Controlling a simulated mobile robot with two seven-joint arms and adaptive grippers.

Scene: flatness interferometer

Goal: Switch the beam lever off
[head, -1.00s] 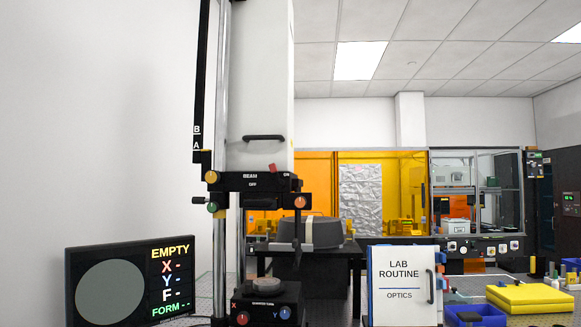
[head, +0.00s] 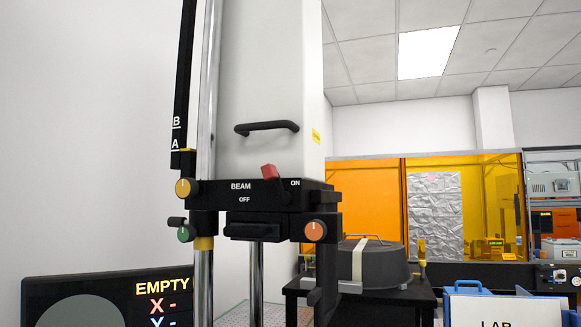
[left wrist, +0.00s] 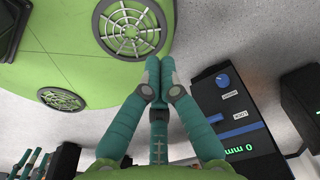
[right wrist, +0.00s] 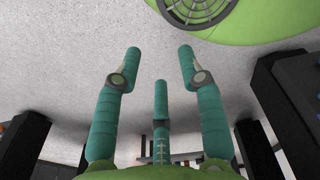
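The beam lever (head: 269,172) is a small red handle at the top edge of the black beam panel (head: 215,192) in the head view. It stands between the BEAM and ON labels, left of ON and above and right of OFF. Neither gripper shows in the head view, so both are away from the lever there. My left gripper (left wrist: 153,65) has its fingers drawn together, with nothing between them. My right gripper (right wrist: 159,62) has its fingers spread wide and is empty above grey floor.
A black handle (head: 267,127) juts from the white housing (head: 270,70) above the lever. Yellow, green and orange knobs flank the panel. A display screen (head: 105,300) reads EMPTY at lower left. A dark instrument panel (left wrist: 232,110) lies near my left gripper.

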